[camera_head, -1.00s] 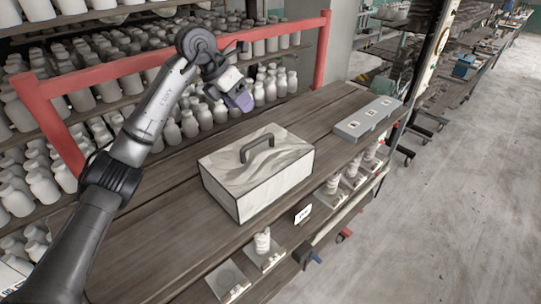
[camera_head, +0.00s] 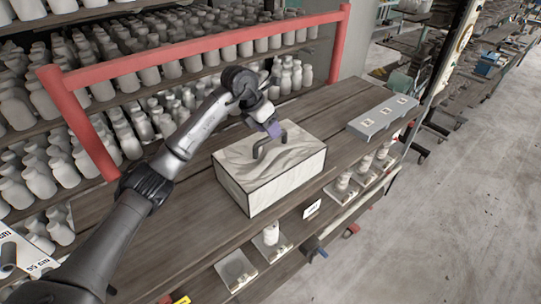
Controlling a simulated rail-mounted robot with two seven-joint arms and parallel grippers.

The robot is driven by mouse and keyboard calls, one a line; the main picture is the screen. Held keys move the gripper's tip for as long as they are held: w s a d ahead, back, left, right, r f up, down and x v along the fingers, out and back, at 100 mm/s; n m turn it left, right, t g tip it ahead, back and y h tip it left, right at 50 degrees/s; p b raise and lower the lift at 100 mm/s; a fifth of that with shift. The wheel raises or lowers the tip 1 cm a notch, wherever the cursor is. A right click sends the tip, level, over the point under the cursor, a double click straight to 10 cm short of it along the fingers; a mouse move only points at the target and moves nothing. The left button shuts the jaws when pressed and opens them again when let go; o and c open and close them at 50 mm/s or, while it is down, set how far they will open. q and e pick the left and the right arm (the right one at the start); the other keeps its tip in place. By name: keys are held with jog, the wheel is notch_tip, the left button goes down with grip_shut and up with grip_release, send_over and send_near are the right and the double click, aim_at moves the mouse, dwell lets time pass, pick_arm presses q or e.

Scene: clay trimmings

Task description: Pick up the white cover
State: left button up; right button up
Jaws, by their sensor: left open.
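The white cover (camera_head: 280,178) is a box-shaped lid with grey marbling on top, dark edges and a dark grey arched handle (camera_head: 268,141). It sits on the wooden bench in the middle of the head view. Whatever is under the cover is hidden. My right gripper is not in view.
A grey flat case (camera_head: 383,118) with several small labels lies at the bench's back right. A red rail (camera_head: 200,45) and shelves of white bottles (camera_head: 40,180) stand behind. Small bottles on trays (camera_head: 236,270) line a lower shelf in front.

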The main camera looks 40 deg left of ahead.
aim_at(271, 157)
pick_arm(q)
jog(key=shift+p+x, duration=0.4)
jog(key=shift+x, duration=1.2)
grip_shut()
